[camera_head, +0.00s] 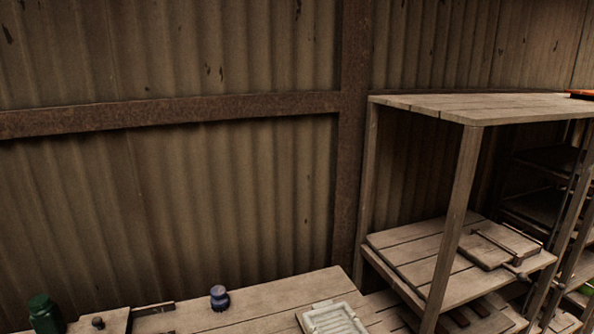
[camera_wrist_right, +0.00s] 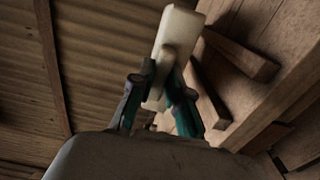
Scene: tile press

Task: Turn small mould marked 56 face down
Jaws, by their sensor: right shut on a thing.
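My right gripper (camera_wrist_right: 164,78) is in the right wrist view, with its teal and dark fingers shut on a pale cream piece (camera_wrist_right: 177,32). The piece is wide at its far end, and a narrower part lies between the fingers. No number 56 can be read on it, and I cannot tell which side is its face. In the head view a pale, ridged tray-like mould (camera_head: 335,318) lies on the bench at the bottom edge, partly cut off. Neither of my grippers shows in the head view.
The wooden bench (camera_head: 262,300) holds a purple jar (camera_head: 219,297), a green bottle (camera_head: 43,314) and a knobbed wooden board (camera_head: 103,322). A wooden rack (camera_head: 460,108) stands at the right, with boards (camera_head: 500,245) on its shelf. In the right wrist view, wooden beams (camera_wrist_right: 238,52) are close beside the held piece.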

